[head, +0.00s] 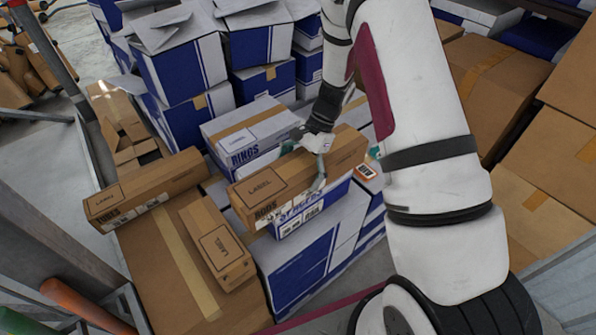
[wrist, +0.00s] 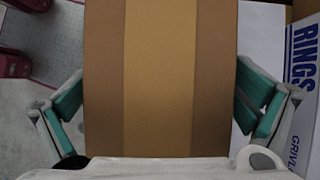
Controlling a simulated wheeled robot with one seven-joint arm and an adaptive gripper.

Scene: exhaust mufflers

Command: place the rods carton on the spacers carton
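The rods carton (head: 285,184) is a long brown box with a label on its top and "RODS" on its near side. My gripper (head: 317,160) straddles it, with one finger showing on its near side. In the wrist view, the carton's brown top with a tan tape strip (wrist: 160,75) fills the middle, and both teal finger pads press up to its sides. The spacers carton (head: 335,203), blue and white, lies directly beneath the rods carton and is partly hidden. The rods carton's left end overhangs it. I cannot tell whether they touch.
The white and blue rings carton (head: 246,131) stands close behind; it also shows in the wrist view (wrist: 302,85). Brown cartons lie at left (head: 145,190) and front left (head: 216,243). White and blue boxes (head: 180,65) are stacked behind. Large brown boxes (head: 545,160) stand at right.

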